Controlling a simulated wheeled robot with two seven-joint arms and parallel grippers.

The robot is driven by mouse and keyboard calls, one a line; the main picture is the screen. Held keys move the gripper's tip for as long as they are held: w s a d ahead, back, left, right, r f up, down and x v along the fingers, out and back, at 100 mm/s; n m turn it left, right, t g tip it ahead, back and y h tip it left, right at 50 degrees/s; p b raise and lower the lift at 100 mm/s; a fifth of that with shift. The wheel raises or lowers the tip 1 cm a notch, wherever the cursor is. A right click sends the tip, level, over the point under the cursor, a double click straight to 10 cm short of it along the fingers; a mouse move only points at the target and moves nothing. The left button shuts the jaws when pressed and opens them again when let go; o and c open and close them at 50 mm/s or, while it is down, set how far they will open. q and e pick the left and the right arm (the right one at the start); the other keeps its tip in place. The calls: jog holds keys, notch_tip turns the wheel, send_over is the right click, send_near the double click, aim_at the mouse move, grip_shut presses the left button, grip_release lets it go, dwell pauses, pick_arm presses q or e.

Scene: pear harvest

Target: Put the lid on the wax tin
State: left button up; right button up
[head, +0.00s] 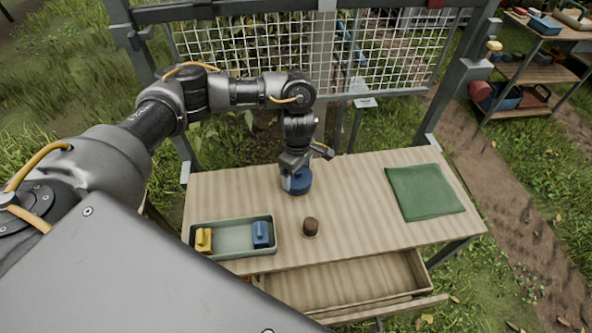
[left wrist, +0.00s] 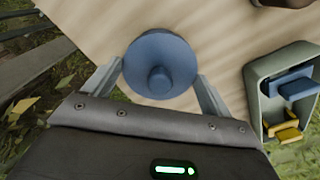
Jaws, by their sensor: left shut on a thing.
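A round blue lid (left wrist: 160,65) with a central knob sits between the two fingers of my left gripper (left wrist: 158,88) in the left wrist view. In the head view, my left gripper (head: 296,176) points down at the back middle of the table, shut on this blue lid (head: 301,184). I cannot tell whether a tin is hidden under the lid, or whether the lid rests on anything. A small dark brown cylinder (head: 311,227) stands nearer the front; I cannot tell whether it is the wax tin. My right gripper is not in view.
A grey-green tray (head: 233,255) with a yellow block (head: 203,239) and a blue block (head: 261,234) is at the table's front left. A green cloth (head: 425,191) lies at the right. An open drawer (head: 350,284) juts out in front. Wire mesh (head: 260,50) stands behind the table.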

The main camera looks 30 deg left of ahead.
pick_arm(q)
jog(key=shift+w+d, duration=0.1)
jog(key=shift+d, duration=0.1)
dwell(0.3)
jog(key=shift+a, duration=0.15)
dwell(0.3)
jog(key=shift+f+b, duration=0.65)
jog(key=shift+b, duration=0.2)
jog(key=o, duration=0.7)
jog(key=shift+c, duration=0.2)
jog(key=shift+r, duration=0.1)
notch_tip(320, 180, up, 11)
jog(key=p, duration=0.8)
jog(key=shift+p, duration=0.35)
